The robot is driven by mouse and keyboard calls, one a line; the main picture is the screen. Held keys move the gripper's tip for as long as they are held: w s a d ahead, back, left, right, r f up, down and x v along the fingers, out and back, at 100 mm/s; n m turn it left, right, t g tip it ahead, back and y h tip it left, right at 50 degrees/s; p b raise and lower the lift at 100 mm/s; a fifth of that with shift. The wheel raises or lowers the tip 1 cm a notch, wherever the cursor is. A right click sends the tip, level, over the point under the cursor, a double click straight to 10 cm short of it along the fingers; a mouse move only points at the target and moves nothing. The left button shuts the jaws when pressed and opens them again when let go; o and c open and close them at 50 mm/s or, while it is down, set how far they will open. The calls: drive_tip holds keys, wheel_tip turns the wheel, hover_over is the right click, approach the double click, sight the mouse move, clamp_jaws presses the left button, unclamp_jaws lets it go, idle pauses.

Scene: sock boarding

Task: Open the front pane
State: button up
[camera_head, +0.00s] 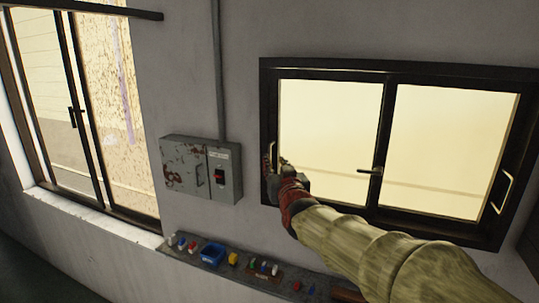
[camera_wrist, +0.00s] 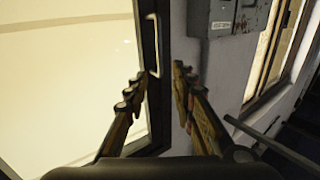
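A dark-framed window with two panes fills the right of the head view. Its left pane (camera_head: 330,120) has a pale handle (camera_head: 273,152) on its left edge, and its right pane (camera_head: 450,150) has a pale handle (camera_head: 502,193) on its right edge. A small latch (camera_head: 370,171) sits at the middle stile. The panes look closed; I cannot tell which is in front. My gripper (camera_head: 275,164) is at the left handle. In the wrist view my gripper (camera_wrist: 159,73) is open, with the handle (camera_wrist: 154,45) just beyond and between the fingertips; contact is not visible.
A rusty grey electrical box (camera_head: 202,169) with a conduit (camera_head: 219,70) is on the wall to the left. Below is a ledge with a blue bin (camera_head: 212,253) and several small items. Another window (camera_head: 75,110) stands far left.

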sight(270, 154)
drive_tip(key=shift+p+x, duration=0.85)
drive_tip(key=shift+x, duration=2.75)
drive_tip(key=c, duration=0.4)
clamp_jaws()
